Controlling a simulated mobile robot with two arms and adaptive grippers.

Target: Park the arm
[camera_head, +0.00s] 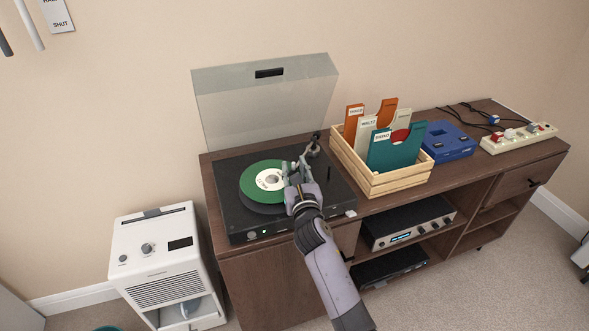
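The turntable (245,222) stands on the left of the wooden cabinet, its clear lid (265,98) raised. A green record (255,182) with a white label lies on the platter. The tonearm's pivot end (314,146) shows at the back right of the deck; the rest of the tonearm is largely hidden by my gripper. My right gripper (295,168) is over the record's right edge, at the tonearm. Its fingers look slightly apart, but I cannot tell whether they grip the tonearm. My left gripper is out of view.
A wooden crate (385,186) of record sleeves stands right of the turntable. Beyond it are a blue box (449,143) with cables and a power strip (518,137). An amplifier (408,224) sits on a shelf below. A white appliance (160,262) stands on the floor at left.

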